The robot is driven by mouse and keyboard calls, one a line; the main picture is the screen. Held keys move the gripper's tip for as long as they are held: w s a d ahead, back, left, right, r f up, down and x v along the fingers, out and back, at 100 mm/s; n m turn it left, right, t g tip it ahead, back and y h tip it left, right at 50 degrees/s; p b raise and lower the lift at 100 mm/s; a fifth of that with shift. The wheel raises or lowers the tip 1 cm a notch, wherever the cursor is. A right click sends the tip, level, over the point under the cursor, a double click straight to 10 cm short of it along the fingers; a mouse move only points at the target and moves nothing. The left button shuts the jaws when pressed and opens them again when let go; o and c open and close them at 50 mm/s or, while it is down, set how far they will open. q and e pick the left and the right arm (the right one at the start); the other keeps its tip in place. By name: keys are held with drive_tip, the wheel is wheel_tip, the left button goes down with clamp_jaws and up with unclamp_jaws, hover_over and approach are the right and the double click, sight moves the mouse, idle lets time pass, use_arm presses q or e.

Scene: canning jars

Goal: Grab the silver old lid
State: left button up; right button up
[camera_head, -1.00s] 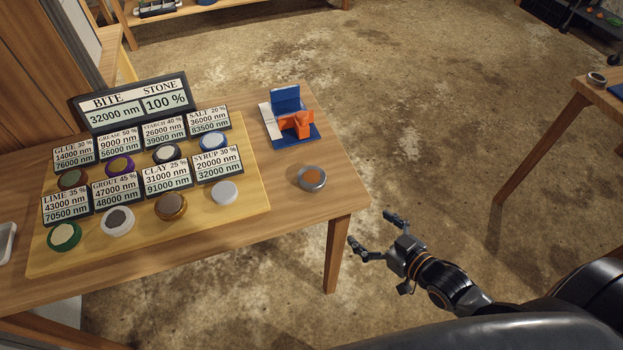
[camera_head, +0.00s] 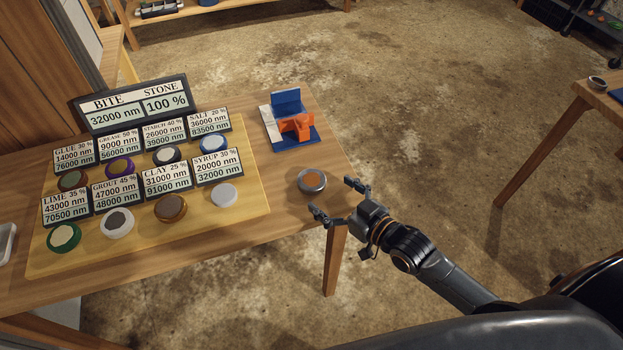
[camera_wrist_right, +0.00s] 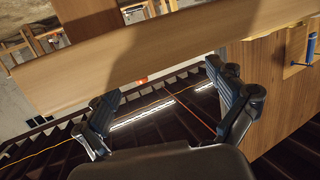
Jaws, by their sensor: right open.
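A round silver lid (camera_head: 312,181) with an orange-brown centre lies on the bare wood of the table, near its right front corner. My right gripper (camera_head: 332,198) is open and empty, close to the lid on its right and front side at the table's edge. Its two fingers are spread apart and do not touch the lid. In the right wrist view the open fingers (camera_wrist_right: 171,113) have the table's edge (camera_wrist_right: 140,55) in front of them, and the lid does not show there. My left gripper is not in view.
A yellow board (camera_head: 255,205) holds several coloured lids with label signs. A larger sign (camera_head: 135,103) stands behind them. A blue and orange device (camera_head: 290,122) sits behind the silver lid. Another table (camera_head: 565,125) is at the right, with open floor between.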

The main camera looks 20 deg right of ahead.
sight(315, 182)
drive_tip(key=x, duration=0.5)
drive_tip(key=shift+a+r+p, duration=0.2)
drive_tip(key=shift+r+p, duration=0.05)
drive_tip(key=shift+p, duration=0.1)
drive_tip(key=shift+c, duration=0.2)
drive_tip(key=c, duration=0.9)
